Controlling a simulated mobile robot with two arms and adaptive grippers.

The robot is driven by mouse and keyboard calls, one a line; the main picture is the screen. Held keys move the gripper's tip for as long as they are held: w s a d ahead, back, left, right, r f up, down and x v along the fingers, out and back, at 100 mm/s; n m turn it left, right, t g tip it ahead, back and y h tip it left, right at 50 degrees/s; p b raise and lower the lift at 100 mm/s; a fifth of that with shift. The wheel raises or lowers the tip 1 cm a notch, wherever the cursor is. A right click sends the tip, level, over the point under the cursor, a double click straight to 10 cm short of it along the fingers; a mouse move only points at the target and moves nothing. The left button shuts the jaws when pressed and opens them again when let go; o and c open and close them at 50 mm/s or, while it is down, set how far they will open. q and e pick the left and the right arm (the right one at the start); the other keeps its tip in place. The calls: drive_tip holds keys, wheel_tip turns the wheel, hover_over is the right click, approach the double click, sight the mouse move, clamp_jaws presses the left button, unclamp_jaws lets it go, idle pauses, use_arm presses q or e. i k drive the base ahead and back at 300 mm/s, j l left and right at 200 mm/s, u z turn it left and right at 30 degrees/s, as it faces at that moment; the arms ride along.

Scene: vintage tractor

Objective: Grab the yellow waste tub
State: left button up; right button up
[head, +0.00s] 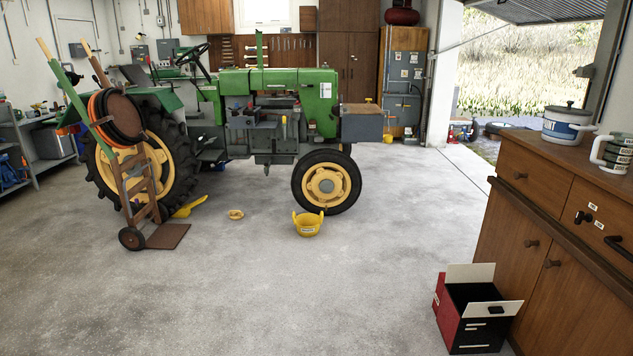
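A small yellow tub (309,228) with two raised handles and a pale label on its front stands upright on the concrete floor. It is in the middle of the head view, just in front of the tractor's front wheel. Its inside is mostly hidden from here. Neither of my grippers shows in the head view.
A green tractor (262,90) stands behind the tub. A wooden cabinet (560,220) and an open red-black box (470,315) are at right. The foreground floor is clear.

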sight(307, 224)
drive_tip(key=i, duration=4.4)
drive_tip(key=i+z, duration=0.15)
drive_tip(key=i, duration=0.3)
drive_tip(key=i+j+z, duration=0.15)
drive_tip(key=i, duration=0.25)
drive_tip(key=i+j+z, duration=0.15)
drive_tip(key=i, duration=0.3)
